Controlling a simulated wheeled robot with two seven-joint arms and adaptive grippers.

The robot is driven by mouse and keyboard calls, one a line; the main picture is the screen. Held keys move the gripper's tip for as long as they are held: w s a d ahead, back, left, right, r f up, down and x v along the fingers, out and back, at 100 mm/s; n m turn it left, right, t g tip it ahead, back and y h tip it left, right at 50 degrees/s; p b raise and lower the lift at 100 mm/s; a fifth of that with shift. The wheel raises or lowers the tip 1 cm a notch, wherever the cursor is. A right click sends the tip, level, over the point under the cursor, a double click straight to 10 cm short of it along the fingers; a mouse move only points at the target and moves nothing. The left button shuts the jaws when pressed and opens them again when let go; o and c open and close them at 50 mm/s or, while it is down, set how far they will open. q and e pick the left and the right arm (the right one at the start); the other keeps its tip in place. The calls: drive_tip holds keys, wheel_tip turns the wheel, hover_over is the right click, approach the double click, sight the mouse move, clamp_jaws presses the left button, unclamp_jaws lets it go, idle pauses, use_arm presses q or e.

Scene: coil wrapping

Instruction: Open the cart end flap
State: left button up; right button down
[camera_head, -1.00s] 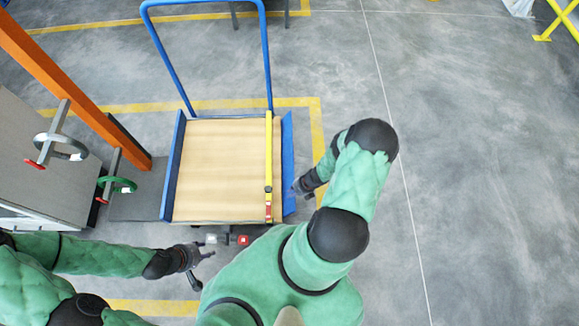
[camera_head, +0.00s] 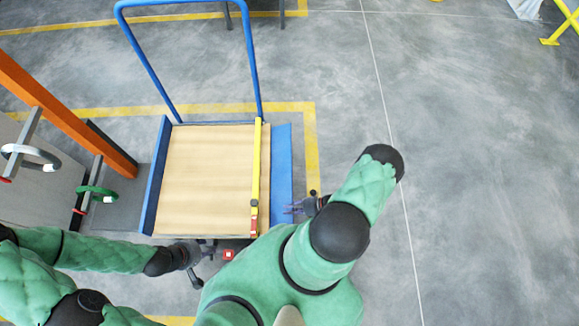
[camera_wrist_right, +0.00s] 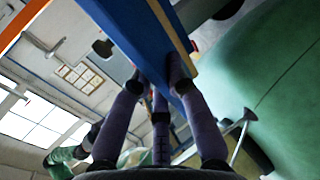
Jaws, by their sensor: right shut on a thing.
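The cart (camera_head: 208,185) has a wooden deck and a tall blue push handle (camera_head: 143,60) at its far end. A blue flap (camera_head: 281,165) runs along the deck's right side and leans outward, showing a broad face. A matching blue flap (camera_head: 156,178) stands on the left side. My right gripper (camera_head: 294,209) is at the near outer end of the right flap. In the right wrist view its fingers (camera_wrist_right: 162,85) are shut on the blue panel (camera_wrist_right: 135,40). My left gripper (camera_head: 203,250) is by the cart's near edge; its jaw state is unclear.
A yellow bar (camera_head: 256,180) with a red end lies along the deck's right part. An orange post (camera_head: 65,115) and a grey machine with a white ring (camera_head: 30,157) and a green ring (camera_head: 97,193) stand at left.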

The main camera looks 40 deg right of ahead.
drive_tip(key=shift+f+y, duration=0.3)
drive_tip(key=shift+s+f+t, duration=0.1)
drive_tip(key=shift+t, duration=0.3)
drive_tip(key=c, duration=1.2)
unclamp_jaws()
drive_tip(key=shift+d, duration=0.1)
drive_tip(key=v, duration=1.2)
drive_tip(key=shift+f, duration=0.1)
